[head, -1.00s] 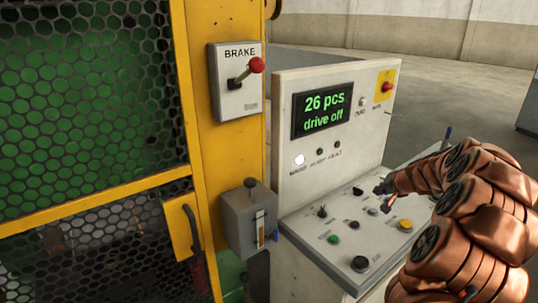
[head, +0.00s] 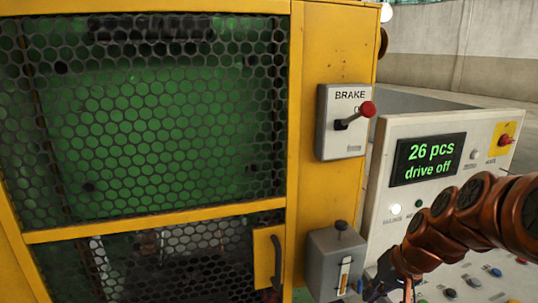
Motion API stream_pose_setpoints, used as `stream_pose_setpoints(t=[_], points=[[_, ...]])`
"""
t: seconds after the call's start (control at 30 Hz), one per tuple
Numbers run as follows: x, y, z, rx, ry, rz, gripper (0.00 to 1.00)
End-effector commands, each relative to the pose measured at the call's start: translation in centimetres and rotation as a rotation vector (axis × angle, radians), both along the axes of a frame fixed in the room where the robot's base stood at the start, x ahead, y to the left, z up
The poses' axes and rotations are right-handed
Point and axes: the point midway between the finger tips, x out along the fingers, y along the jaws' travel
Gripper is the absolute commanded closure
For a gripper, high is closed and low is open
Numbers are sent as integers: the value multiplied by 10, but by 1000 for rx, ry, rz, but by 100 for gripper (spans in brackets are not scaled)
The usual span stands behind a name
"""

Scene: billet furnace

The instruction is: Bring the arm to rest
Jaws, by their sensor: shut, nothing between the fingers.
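My copper-coloured arm (head: 465,215) reaches in from the right edge, in front of the control desk. My gripper (head: 380,284) is at its lower end, near the bottom edge of the view. It is shut and empty, by the desk's left edge and just right of the grey box. Its dark fingertips are small and hard to make out.
The control desk (head: 380,205) has a display (head: 428,160) reading "26 pcs drive off", and buttons below. A brake box (head: 343,110) with a red-knobbed lever (head: 366,109) and a grey box (head: 325,262) are on the yellow frame (head: 335,45). Mesh guarding (head: 160,120) fills the left.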

Motion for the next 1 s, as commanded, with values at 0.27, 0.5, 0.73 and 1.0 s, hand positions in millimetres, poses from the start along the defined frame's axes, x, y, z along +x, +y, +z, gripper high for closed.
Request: stream_pose_setpoints(t=[0.27, 0.5, 0.73, 1.0], points=[[-112, 52, -8, -112, 176, 160, 100], [-203, 56, -17, -232, 311, 235, 100], [-253, 49, -22, -304, 387, 257, 100], [-260, 47, -23, -317, 398, 258, 100]])
